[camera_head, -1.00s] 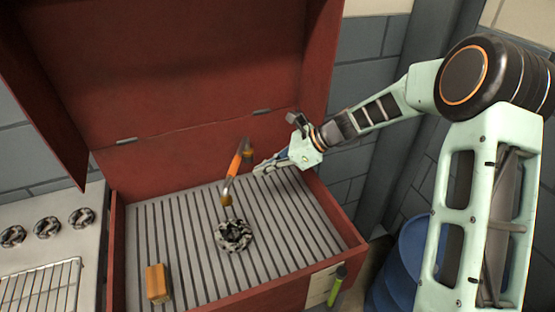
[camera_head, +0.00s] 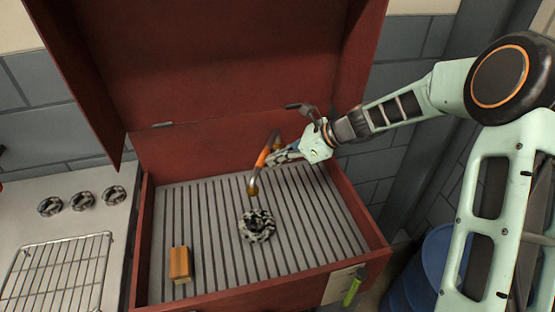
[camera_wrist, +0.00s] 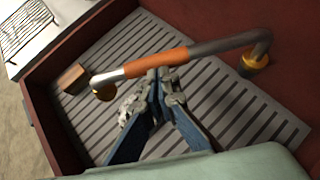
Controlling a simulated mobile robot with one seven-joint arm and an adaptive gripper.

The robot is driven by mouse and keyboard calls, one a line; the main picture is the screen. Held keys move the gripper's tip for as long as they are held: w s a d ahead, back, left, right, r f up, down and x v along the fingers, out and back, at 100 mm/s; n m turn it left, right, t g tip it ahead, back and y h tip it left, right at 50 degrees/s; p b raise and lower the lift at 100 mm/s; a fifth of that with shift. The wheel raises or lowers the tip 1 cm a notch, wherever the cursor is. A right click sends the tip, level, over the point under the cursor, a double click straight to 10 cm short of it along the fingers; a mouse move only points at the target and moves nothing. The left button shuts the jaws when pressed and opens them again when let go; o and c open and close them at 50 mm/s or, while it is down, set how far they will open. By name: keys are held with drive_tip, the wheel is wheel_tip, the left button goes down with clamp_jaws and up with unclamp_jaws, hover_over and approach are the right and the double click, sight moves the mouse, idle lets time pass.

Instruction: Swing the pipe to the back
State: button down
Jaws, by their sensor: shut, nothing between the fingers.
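The pipe (camera_head: 264,157) is a bent metal tube with an orange grip band and brass ends, inside the red box. In the wrist view the pipe (camera_wrist: 155,63) runs across the picture, one brass end at the left and a brass base fitting (camera_wrist: 254,62) at the right. My gripper (camera_head: 276,157) is in the box beside the pipe. In the wrist view my gripper (camera_wrist: 160,78) has its fingertips together, close to the orange band, with nothing between them. Whether they touch the pipe I cannot tell.
The red box (camera_head: 140,250) has a slatted floor and a raised lid (camera_head: 230,60). A black-and-white handwheel (camera_head: 257,226) and an orange block (camera_head: 180,264) are on its floor. A stove with knobs and a wire rack (camera_head: 60,270) stands at left. A blue barrel (camera_head: 432,262) is at right.

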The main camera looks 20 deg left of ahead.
drive_tip(key=w+a+m+t+h+b, duration=0.4)
drive_tip(key=a+m+t+b, duration=0.2)
drive_tip(key=a, duration=0.9)
drive_tip(key=m+t, duration=0.2)
drive_tip(key=m, duration=0.2)
drive_tip(key=shift+m+b, duration=0.3)
drive_tip(key=shift+b, duration=0.1)
drive_tip(key=shift+w+r, duration=0.15)
drive_tip(key=shift+r, duration=0.15)
idle(0.5)
drive_tip(key=shift+d+f, duration=0.1)
drive_tip(key=shift+f, duration=0.05)
